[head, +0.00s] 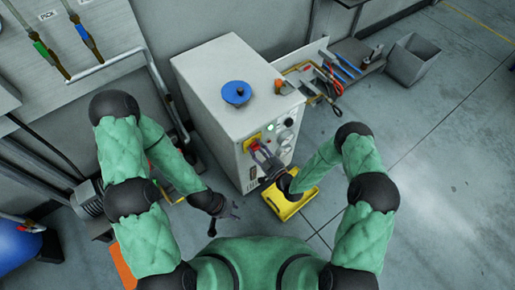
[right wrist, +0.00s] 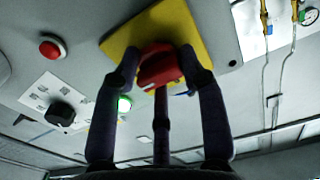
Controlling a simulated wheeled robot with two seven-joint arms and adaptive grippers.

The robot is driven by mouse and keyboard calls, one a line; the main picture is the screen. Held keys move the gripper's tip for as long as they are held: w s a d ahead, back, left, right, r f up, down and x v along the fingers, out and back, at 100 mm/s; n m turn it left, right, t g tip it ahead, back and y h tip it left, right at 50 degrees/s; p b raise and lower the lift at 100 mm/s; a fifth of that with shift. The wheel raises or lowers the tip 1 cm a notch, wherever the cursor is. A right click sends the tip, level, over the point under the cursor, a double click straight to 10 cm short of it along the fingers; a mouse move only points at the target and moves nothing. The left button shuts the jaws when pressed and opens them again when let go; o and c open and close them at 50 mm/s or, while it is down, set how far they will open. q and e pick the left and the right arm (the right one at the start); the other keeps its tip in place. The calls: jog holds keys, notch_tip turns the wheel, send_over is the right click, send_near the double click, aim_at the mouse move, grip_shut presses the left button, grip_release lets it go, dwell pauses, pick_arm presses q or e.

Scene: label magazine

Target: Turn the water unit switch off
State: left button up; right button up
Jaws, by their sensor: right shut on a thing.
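The water unit (head: 232,70) is a white cabinet in the middle of the head view. Its switch is a red knob on a yellow plate (right wrist: 125,48) on the front face. The red knob (right wrist: 158,68) is large in the right wrist view, between my fingers. My right gripper (head: 258,150) is shut on the knob; its fingers (right wrist: 160,75) touch both sides of it and partly hide it. My left gripper (head: 226,211) hangs empty below and left of the cabinet, with its fingers apart.
Beside the switch are a green lit lamp (right wrist: 124,104), a black knob (right wrist: 62,114) and a red button (right wrist: 50,48). A blue cap (head: 236,92) sits on top of the cabinet. A yellow object (head: 290,200) lies on the floor by it. Open floor (head: 440,160) extends right.

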jog(key=shift+r+n, duration=0.2)
jog(key=shift+n, duration=0.5)
jog(key=n+b, duration=0.2)
jog(key=n, duration=0.2)
jog(key=shift+a, duration=0.1)
jog(key=n+b, duration=0.1)
jog(key=n, duration=0.3)
jog(key=shift+a+n+b, duration=0.1)
jog(key=shift+n+b, duration=0.2)
jog(key=shift+b, duration=0.05)
jog(key=n+b, duration=0.1)
jog(key=n, duration=0.3)
jog(key=shift+f+b, duration=0.1)
jog(key=shift+b, duration=0.2)
jog(key=shift+s+a+f+n, duration=0.1)
jog(key=shift+s+n, duration=0.05)
jog(key=shift+n, duration=2.05)
jog(key=shift+s+f, duration=0.1)
